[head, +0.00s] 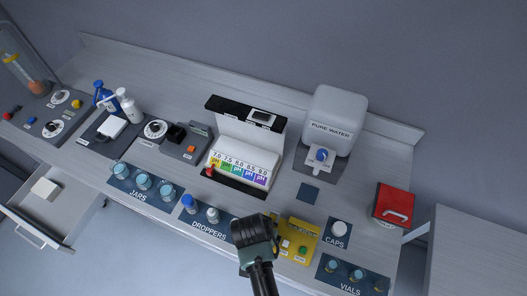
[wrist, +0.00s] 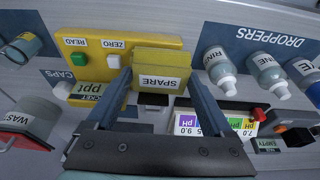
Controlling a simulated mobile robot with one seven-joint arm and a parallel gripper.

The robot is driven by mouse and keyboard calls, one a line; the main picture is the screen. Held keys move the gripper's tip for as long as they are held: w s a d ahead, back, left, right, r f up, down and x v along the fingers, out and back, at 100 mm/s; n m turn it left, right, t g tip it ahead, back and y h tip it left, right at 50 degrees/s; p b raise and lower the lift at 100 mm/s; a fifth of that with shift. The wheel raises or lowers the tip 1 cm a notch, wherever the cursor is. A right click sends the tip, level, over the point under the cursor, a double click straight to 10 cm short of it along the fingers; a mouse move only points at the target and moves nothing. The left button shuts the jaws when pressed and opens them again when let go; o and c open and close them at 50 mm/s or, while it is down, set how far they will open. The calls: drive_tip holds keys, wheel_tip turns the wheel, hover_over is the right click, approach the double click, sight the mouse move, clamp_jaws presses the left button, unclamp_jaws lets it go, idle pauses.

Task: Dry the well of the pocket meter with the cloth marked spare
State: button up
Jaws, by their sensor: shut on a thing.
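The pocket meter (head: 301,246) is a yellow box near the front edge of the bench. In the wrist view the pocket meter (wrist: 100,42) shows a green READ button, a white ZERO button and a ppt display. The cloth marked spare (wrist: 160,56) is a yellow folded pad with its label facing the camera. My gripper (wrist: 159,72) is shut on it, one finger at each side. The cloth is in front of or over one end of the meter; I cannot tell whether they touch. The meter's well is not visible. In the head view my gripper (head: 262,236) is beside the meter.
Dropper bottles (head: 212,215) stand beside my gripper, and a caps mat (head: 336,241) and vials (head: 354,275) lie on the meter's other side. The pH chart stand (head: 245,150) is behind. A red-lidded waste bin (head: 394,203) is at right. An open drawer (head: 68,205) juts out at left.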

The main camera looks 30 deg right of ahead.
drive_tip(key=shift+f+b, duration=0.35)
drive_tip(key=shift+f, duration=0.2)
drive_tip(key=shift+r, duration=0.15)
idle(1.4)
wheel_tip(320, 180, up, 7)
drive_tip(key=p, duration=0.7)
idle(0.5)
